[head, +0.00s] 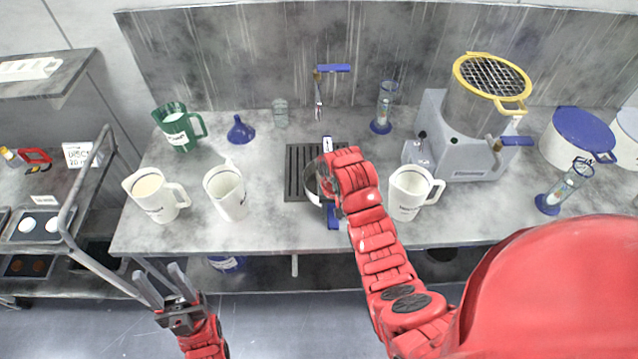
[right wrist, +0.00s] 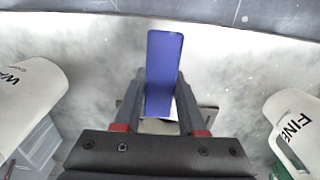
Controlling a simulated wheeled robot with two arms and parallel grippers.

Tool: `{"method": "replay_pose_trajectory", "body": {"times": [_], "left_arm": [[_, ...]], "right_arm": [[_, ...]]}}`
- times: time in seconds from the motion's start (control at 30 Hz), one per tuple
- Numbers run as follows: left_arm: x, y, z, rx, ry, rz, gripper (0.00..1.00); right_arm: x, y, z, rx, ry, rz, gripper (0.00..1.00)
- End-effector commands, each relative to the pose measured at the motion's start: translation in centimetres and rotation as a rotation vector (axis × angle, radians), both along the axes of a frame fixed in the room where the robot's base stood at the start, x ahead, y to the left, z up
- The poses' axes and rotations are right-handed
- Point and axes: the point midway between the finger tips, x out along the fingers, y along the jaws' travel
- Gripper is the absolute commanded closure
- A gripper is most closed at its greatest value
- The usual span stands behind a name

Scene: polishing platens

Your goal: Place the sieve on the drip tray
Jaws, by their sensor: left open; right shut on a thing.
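The drip tray (head: 293,175) is a dark slotted plate in the worktop below the tap. A round, pale-rimmed vessel (head: 311,184), which I take to be the sieve, is over its right part, mostly hidden by my right gripper (head: 330,190). Its blue handle (head: 333,216) points toward the front edge. In the right wrist view my right gripper (right wrist: 160,105) is shut on this blue handle (right wrist: 164,70). I cannot tell whether the sieve touches the tray. My left gripper (head: 161,280) is open and empty, in front of the worktop at the lower left.
White jugs stand left (head: 228,192) and right (head: 408,192) of the tray, close to my right gripper. A tap (head: 318,90) rises behind it. A yellow-rimmed mesh screen (head: 490,75) tops the grey machine (head: 470,150) at right. A blue funnel (head: 240,130) stands behind left.

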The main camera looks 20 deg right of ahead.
Motion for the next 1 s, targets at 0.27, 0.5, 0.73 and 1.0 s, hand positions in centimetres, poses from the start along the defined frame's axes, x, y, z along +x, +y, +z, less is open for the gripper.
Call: {"method": "replay_pose_trajectory", "body": {"times": [0.27, 0.5, 0.73, 1.0], "left_arm": [[0.0, 0.0, -7.1, 0.0, 0.002, 0.0, 0.5], [0.0, 0.0, -11.9, 0.0, 0.002, 0.0, 0.5], [0.0, 0.0, -11.6, 0.0, 0.002, 0.0, 0.5], [0.0, 0.0, -11.8, 0.0, 0.002, 0.0, 0.5]], "right_arm": [[5.8, -0.3, -1.7, -0.001, -0.007, -0.002, 1.0], [9.6, -0.4, -2.0, -0.002, -0.006, 0.0, 1.0], [11.6, -0.4, -1.2, 0.0, -0.001, -0.001, 1.0], [12.4, -0.4, -1.2, -0.003, -0.004, 0.001, 1.0]]}}
